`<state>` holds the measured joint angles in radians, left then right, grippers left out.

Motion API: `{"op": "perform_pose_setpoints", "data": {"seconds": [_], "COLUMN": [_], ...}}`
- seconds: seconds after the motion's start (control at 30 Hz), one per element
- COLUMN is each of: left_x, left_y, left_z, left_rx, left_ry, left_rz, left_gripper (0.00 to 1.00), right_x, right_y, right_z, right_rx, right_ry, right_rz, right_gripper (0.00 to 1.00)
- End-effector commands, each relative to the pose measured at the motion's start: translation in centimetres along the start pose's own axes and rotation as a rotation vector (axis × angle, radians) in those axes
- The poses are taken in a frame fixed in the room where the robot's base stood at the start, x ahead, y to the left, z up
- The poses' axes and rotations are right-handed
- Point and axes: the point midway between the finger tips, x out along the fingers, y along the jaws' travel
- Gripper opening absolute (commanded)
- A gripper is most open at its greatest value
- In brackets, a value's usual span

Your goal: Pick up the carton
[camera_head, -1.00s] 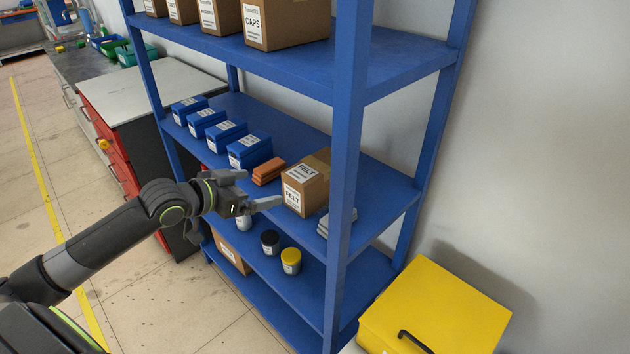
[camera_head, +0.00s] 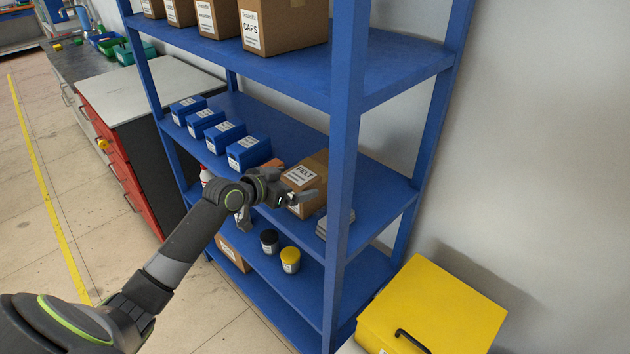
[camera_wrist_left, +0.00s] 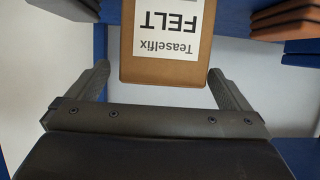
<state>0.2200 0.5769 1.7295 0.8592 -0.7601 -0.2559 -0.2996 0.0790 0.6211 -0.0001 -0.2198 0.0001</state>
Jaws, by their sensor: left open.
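The carton (camera_head: 313,173) is a brown box with a white FELT label, standing on the middle shelf of the blue rack beside the right front post. My left gripper (camera_head: 300,199) is at the carton's front and hides part of it in the head view. In the left wrist view the carton (camera_wrist_left: 165,67) shows upside down between and ahead of the two fingers of my left gripper (camera_wrist_left: 163,85). The fingers are spread wide, with a gap on each side of the carton. My right gripper is not in view.
Orange blocks (camera_head: 273,164) lie left of the carton, and a grey stack (camera_head: 336,223) lies to its right. Several blue bins (camera_head: 249,152) stand further left. The rack post (camera_head: 341,190) is close on the right. A yellow box (camera_head: 432,310) stands at lower right.

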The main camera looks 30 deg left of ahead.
Motion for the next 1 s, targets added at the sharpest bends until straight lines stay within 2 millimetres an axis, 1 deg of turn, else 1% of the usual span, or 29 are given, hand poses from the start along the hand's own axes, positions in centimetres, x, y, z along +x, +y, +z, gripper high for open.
{"op": "perform_pose_setpoints", "data": {"seconds": [0.17, 0.33, 0.5, 0.63, 0.87, 1.0], "left_x": [1.0, 3.0, 4.7, 5.2, 5.3, 5.3], "left_y": [-0.1, -0.2, -0.3, -0.3, -0.3, -0.3], "left_z": [-0.7, -1.5, -1.2, -1.1, -1.0, -1.0], "left_rx": [-0.003, -0.004, -0.002, -0.001, 0.0, 0.0], "left_ry": [0.001, 0.002, 0.001, 0.001, 0.001, 0.001], "left_rz": [0.001, 0.001, 0.0, 0.0, 0.0, 0.0], "left_gripper": [1.0, 1.0, 1.0, 1.0, 1.0, 0.82], "right_x": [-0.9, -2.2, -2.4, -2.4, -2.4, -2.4], "right_y": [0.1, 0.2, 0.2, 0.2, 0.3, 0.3], "right_z": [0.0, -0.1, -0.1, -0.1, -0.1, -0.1], "right_rx": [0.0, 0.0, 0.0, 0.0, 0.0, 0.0], "right_ry": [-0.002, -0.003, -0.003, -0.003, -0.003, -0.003], "right_rz": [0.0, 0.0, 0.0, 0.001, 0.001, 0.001], "right_gripper": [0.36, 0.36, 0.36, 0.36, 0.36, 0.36]}}
